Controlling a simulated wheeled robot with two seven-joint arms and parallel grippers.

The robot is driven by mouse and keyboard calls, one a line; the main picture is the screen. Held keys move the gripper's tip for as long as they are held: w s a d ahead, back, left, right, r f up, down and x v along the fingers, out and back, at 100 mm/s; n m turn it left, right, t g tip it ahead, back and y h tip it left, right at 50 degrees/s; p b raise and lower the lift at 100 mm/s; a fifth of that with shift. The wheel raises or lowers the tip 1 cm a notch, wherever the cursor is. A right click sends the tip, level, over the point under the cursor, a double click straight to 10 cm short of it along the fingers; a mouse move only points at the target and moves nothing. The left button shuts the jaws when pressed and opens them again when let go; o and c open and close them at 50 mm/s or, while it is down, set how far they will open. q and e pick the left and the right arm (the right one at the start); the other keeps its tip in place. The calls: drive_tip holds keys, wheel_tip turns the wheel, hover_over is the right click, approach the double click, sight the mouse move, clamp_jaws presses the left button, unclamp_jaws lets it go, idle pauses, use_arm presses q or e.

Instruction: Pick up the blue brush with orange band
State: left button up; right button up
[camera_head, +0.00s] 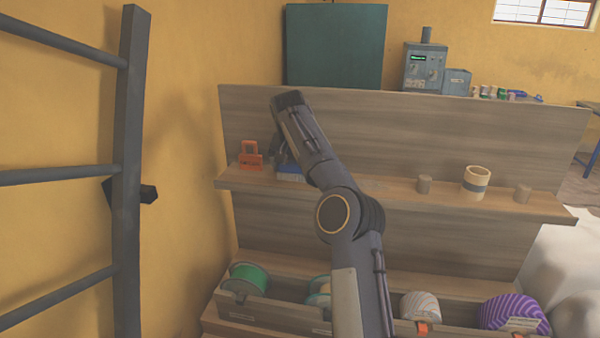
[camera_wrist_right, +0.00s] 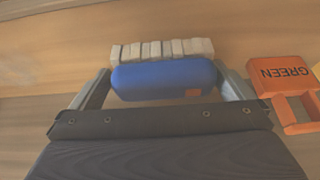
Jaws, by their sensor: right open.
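The blue brush (camera_wrist_right: 163,80) lies between the two fingers of my open right gripper (camera_wrist_right: 166,88) in the right wrist view. Its pale block-like bristles face up the picture, and a small orange patch shows at its lower right. The fingers stand close to both ends of the brush; I cannot tell whether they touch it. In the head view a bit of blue brush (camera_head: 290,177) shows on the shelf, mostly hidden behind my right arm and gripper (camera_head: 279,150). My left gripper is not in view.
An orange holder marked GREEN (camera_wrist_right: 280,75) stands just right of the gripper; an orange holder (camera_head: 250,155) also shows on the wooden shelf (camera_head: 400,190). A tape roll (camera_head: 476,183) and small cylinders stand farther right. Spools sit below. A dark ladder (camera_head: 127,170) stands left.

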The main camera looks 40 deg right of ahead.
drive_tip(key=shift+w+a+f, duration=0.1)
drive_tip(key=shift+w, duration=0.15)
drive_tip(key=c, duration=0.7)
drive_tip(key=shift+s, duration=0.1)
drive_tip(key=shift+c, duration=0.2)
